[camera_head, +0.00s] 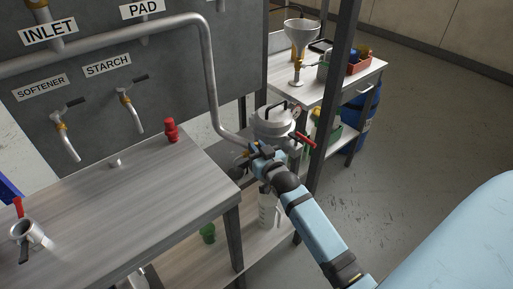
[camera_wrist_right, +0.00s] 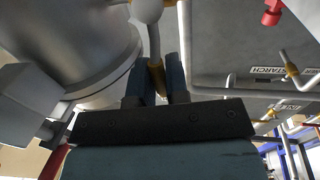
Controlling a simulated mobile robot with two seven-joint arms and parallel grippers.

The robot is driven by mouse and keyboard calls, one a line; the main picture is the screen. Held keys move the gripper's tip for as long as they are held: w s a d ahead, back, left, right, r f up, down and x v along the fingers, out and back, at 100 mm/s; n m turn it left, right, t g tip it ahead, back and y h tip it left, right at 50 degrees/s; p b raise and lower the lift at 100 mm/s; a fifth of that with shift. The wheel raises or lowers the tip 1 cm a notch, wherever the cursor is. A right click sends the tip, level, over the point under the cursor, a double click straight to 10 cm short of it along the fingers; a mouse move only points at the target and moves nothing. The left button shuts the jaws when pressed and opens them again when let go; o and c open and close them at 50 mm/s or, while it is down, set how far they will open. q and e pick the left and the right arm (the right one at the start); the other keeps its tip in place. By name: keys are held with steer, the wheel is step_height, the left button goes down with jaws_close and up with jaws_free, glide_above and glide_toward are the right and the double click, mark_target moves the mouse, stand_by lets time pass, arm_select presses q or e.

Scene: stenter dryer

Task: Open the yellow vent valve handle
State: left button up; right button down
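The yellow vent valve handle (camera_wrist_right: 157,78) shows as a small yellow piece at the end of a grey pipe in the right wrist view. My right gripper (camera_wrist_right: 159,72) has its two dark fingers close on either side of it, and the yellow piece fills the narrow gap. In the head view my right gripper (camera_head: 258,151) is at the lower front of the metal pot (camera_head: 272,124) and hides most of the valve.
A grey pipe (camera_head: 208,80) runs down the panel to the pot. A dark post (camera_head: 332,90) stands right of my gripper. A red-handled part (camera_head: 304,139) sits by the pot. A workbench (camera_head: 120,200) is at left; open floor (camera_head: 420,130) lies at right.

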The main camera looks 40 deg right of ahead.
steer(key=shift+a, duration=0.1)
stand_by(0.3)
steer(key=a+f+n+t+y+b, duration=0.2)
steer(key=a+n, duration=0.3)
steer(key=n, duration=1)
steer(key=shift+s+f+n+y, duration=0.2)
steer(key=shift+f+n+y, duration=0.1)
steer(key=shift+f, duration=0.6)
steer(key=c, duration=1.1)
jaws_free()
steer(key=shift+c, duration=0.2)
